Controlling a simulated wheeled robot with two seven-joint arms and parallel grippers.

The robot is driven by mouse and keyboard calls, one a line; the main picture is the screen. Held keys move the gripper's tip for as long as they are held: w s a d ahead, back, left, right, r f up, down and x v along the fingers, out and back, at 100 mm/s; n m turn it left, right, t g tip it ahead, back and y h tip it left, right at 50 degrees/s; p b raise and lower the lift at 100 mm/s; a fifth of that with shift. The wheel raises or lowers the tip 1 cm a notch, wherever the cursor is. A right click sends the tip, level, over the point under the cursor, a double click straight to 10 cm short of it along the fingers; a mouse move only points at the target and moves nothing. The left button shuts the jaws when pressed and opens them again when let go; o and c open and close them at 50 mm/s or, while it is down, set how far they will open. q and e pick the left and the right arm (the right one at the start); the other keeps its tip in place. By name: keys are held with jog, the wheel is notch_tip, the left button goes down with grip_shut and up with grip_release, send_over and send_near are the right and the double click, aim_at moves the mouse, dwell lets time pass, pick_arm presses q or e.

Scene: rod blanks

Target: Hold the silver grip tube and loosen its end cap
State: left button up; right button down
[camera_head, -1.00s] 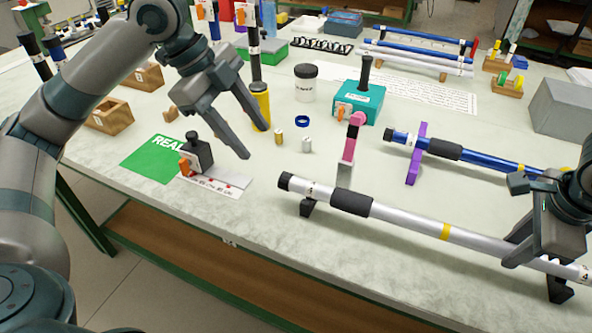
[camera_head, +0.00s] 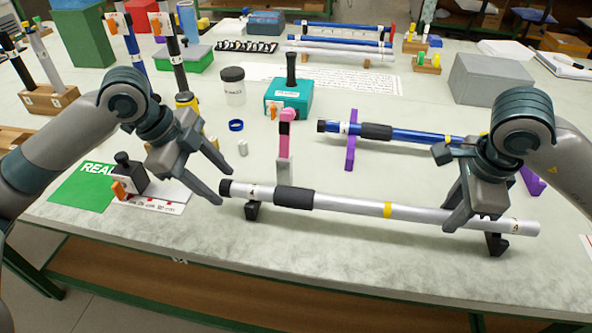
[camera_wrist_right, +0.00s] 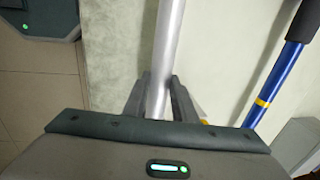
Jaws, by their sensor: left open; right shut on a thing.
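The silver grip tube (camera_head: 350,205) lies across black supports near the table's front edge, with a black foam sleeve and a yellow band. Its black end cap (camera_head: 225,188) is at the left end. My right gripper (camera_head: 462,222) is shut around the tube near its right end; the tube also shows between its fingers in the right wrist view (camera_wrist_right: 160,80).
A blue tube (camera_head: 418,135) on purple supports lies behind the silver one. A pink post (camera_head: 284,145) stands just behind the foam sleeve. A black-knobbed device (camera_head: 130,172) on a white strip and a green mat (camera_head: 80,188) are at the left. A teal box (camera_head: 290,100) stands further back.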

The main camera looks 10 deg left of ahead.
pick_arm(q)
jog(key=shift+f, duration=0.1)
jog(key=c, duration=1.1)
jog(key=shift+o, duration=0.2)
jog(key=shift+w, duration=0.1)
jog(key=g, duration=0.3)
jog(key=shift+w+n, duration=0.35)
jog(key=shift+n, duration=0.05)
jog(key=shift+w+g, duration=0.1)
jog(key=shift+g, duration=0.7)
jog(key=o, duration=1.1)
jog(key=shift+c, duration=0.2)
